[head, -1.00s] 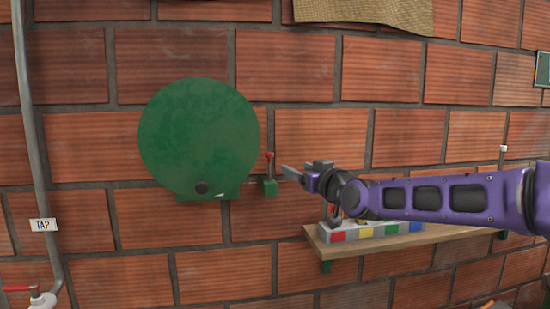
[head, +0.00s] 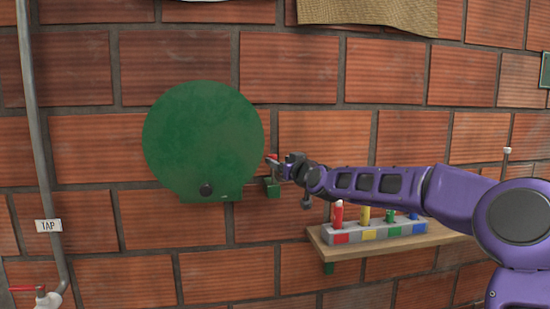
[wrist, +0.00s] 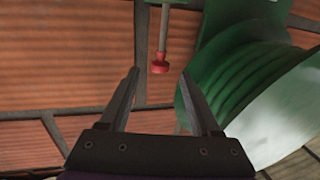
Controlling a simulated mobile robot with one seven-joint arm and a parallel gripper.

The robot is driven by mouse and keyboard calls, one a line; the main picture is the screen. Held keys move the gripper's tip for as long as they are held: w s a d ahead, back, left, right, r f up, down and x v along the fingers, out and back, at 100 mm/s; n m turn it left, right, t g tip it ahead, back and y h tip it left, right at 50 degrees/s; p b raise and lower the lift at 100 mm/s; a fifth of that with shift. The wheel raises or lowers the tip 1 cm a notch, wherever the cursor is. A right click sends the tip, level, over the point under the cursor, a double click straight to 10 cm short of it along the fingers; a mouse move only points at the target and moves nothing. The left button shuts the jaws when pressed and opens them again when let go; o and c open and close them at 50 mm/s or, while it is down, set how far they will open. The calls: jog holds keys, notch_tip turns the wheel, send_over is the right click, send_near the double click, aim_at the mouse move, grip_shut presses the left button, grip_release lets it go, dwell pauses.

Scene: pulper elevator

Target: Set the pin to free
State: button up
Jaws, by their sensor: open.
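The pin is most likely the small grey rod with a red knob (head: 271,158) standing on a green bracket (head: 272,188), just right of the green round drum (head: 203,140). In the wrist view the red knob (wrist: 160,67) hangs on its grey rod between the fingertips or just beyond them. The ribbed green drum (wrist: 255,85) is close on the right there. My gripper (head: 277,165) is at the knob in the head view. In the wrist view my gripper (wrist: 159,74) is open, with gaps on both sides of the knob. No "free" marking is legible.
A wooden shelf (head: 440,240) at right, below my arm, holds a colour-marked block (head: 355,235) with several coloured pegs. A grey pipe (head: 30,120) with a TAP label (head: 48,226) and red-handled tap (head: 28,288) runs at far left. The brick wall is behind everything.

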aim_at(275, 158)
jog(key=shift+p+x, duration=0.35)
jog(key=shift+x, duration=1.6)
grip_shut()
